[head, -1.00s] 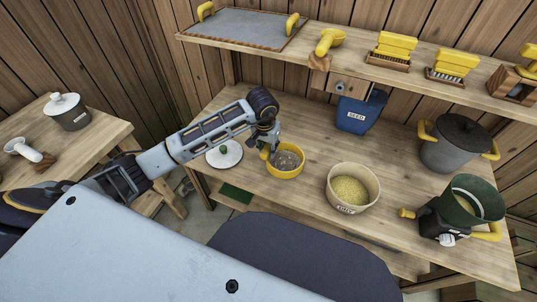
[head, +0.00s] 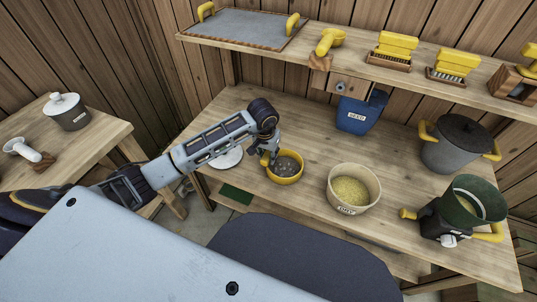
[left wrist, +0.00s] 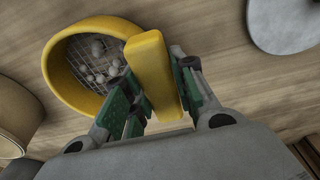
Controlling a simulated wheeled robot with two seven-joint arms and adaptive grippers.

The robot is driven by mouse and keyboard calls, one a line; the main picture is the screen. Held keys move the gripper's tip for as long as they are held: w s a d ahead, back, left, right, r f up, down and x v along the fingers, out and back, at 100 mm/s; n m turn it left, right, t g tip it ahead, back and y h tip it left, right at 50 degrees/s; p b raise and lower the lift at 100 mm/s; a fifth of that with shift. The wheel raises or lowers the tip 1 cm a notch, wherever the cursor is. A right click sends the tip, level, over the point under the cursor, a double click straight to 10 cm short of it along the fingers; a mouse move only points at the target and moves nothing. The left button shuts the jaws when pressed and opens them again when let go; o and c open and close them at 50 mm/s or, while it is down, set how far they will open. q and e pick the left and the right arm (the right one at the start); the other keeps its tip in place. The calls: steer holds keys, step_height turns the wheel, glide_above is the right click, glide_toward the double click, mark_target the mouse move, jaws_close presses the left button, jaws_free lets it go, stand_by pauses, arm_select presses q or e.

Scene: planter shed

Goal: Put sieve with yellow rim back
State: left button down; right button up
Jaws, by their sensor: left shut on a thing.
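The sieve with the yellow rim (head: 286,180) is over the table, left of the cream tub. In the left wrist view the sieve (left wrist: 62,80) shows its wire mesh with several pale pebbles on it. My left gripper (head: 267,160) is at the sieve's left side. In the left wrist view its green-padded fingers (left wrist: 160,88) are shut on the sieve's yellow handle (left wrist: 148,62). I cannot tell whether the sieve touches the table. My right gripper is not in view.
A cream tub (head: 346,205) of yellowish grains stands right of the sieve. A white lid (head: 230,161) lies left, partly behind my arm. A blue seed bin (head: 352,118), a lidded pot (head: 450,155) and a green-hopper device (head: 465,215) stand around. A shelf (head: 400,70) runs above the back.

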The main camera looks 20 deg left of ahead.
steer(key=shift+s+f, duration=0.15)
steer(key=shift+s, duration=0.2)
arm_select(q)
steer(key=shift+f, duration=0.1)
steer(key=c, duration=1.2)
jaws_free()
steer(key=shift+o, duration=0.2)
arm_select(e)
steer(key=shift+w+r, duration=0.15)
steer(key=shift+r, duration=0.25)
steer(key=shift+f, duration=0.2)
arm_select(q)
steer(key=r, duration=0.3)
steer(key=s+r+p, duration=0.1)
steer(key=r, duration=0.6)
steer(key=shift+s+a, duration=0.15)
steer(key=shift+s, duration=0.05)
steer(key=shift+s+r+p, duration=0.2)
steer(key=shift+r+p, duration=0.1)
steer(key=shift+r, duration=0.75)
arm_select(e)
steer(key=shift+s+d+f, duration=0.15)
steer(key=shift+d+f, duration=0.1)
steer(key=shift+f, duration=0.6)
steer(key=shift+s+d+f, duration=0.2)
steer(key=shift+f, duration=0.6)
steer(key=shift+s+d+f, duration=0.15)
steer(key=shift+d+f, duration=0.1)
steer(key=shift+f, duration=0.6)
